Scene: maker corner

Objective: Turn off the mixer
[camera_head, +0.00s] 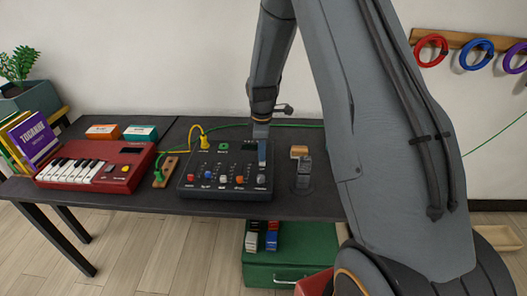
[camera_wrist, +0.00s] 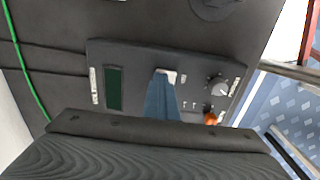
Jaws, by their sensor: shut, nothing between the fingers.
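The mixer (camera_head: 208,171) is a dark box on the black table, with a row of coloured knobs along its front edge and a yellow plug in its back left. My gripper (camera_head: 262,158) is shut and empty, reaching down over the back right of the mixer. In the wrist view, the mixer panel (camera_wrist: 137,75) shows a dark green display (camera_wrist: 114,88), a round dial (camera_wrist: 217,86) and a small white part. My gripper's blue-grey fingers (camera_wrist: 165,78) end right at that white part. Whether they touch it, and the switch position, I cannot tell.
A red keyboard (camera_head: 75,172) stands left of the mixer, with a small wooden block with a jack (camera_head: 165,171) between them. A dark upright device (camera_head: 303,175) stands close on the right. A green cable (camera_head: 295,126) runs behind.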

